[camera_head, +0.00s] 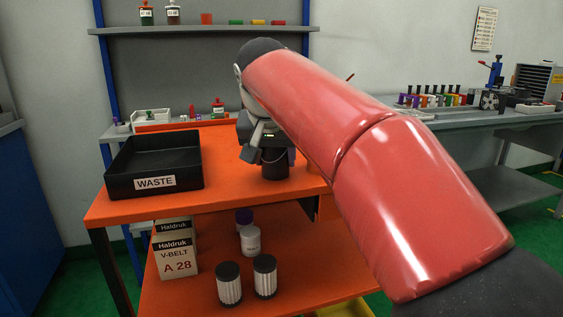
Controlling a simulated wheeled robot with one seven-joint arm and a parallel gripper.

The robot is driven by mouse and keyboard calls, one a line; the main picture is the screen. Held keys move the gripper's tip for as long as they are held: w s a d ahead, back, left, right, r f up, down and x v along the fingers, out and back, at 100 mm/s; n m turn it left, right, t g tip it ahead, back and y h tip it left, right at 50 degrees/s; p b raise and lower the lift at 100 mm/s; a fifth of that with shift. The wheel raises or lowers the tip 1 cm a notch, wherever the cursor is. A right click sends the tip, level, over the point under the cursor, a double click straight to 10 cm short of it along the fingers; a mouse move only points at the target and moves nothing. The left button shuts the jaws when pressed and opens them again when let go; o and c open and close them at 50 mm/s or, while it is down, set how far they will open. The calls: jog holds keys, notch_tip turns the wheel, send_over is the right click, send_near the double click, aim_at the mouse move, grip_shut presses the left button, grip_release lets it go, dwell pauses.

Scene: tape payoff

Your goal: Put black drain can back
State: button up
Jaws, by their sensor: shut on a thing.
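The black drain can (275,168) stands on or just above the orange top of the cart (222,180), right of the middle. My gripper (272,150) is over the can from above, shut on its upper part. The lower part of the can shows below the fingers. I cannot tell whether its base touches the cart top. My red arm comes from the lower right and hides what is behind it.
A black tray marked WASTE (112,186) sits at the cart's left. The lower shelf holds a V-belt box (174,252), a white jar (250,240) and two ribbed filters (229,287). A grey bench (130,135) with small items stands behind. Orange surface is clear between tray and can.

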jog(key=o, duration=1.1)
jog(key=shift+r, duration=0.2)
jog(key=p+v, duration=0.2)
jog(key=v, duration=1)
jog(key=s+d+f+n, duration=0.1)
jog(key=s+d+f, duration=0.7)
jog(key=d+f, duration=0.45)
jog(key=shift+g+y, duration=0.4)
jog(key=shift+g, duration=0.1)
jog(key=s+d+f, duration=0.1)
jog(key=s+f, duration=0.2)
jog(key=f, duration=0.3)
jog(key=s+d+f, duration=0.1)
jog(key=s+f, duration=0.3)
jog(key=f, duration=0.2)
jog(key=s+d+f, duration=0.1)
jog(key=s+f, duration=0.3)
jog(key=f, duration=0.1)
jog(key=shift+s+d+f, duration=0.2)
jog(key=shift+d+f, duration=0.2)
